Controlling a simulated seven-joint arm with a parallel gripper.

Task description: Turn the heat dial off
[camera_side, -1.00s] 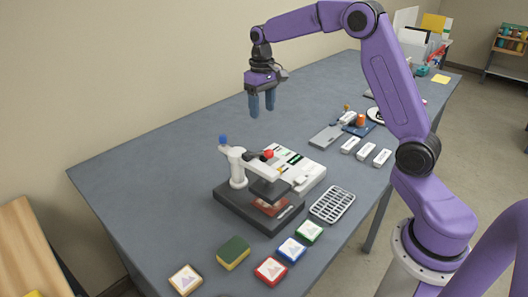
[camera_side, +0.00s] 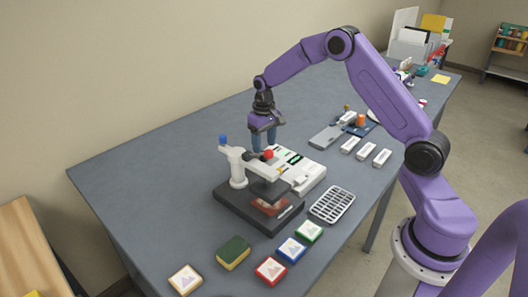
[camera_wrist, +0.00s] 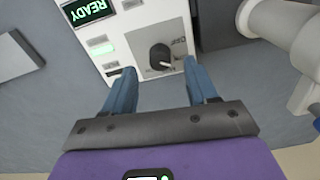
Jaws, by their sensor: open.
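The heat dial (camera_wrist: 160,57) is a round black knob with a light pointer mark, on a grey plate of the white control box (camera_wrist: 122,24). In the wrist view the dial lies ahead of my open gripper (camera_wrist: 156,82), between the lines of its two blue fingers, with nothing held. The box has a green-lit "READY" display (camera_wrist: 90,12). In the side view my gripper (camera_side: 263,143) points down just behind the press, at the box's (camera_side: 308,176) far end. The dial is hidden in the side view.
The press (camera_side: 239,170), with a blue-tipped post and a red knob, stands close beside the box on a dark base. A wire rack (camera_side: 332,204) and several coloured square pieces lie in front. The table's left back area is clear.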

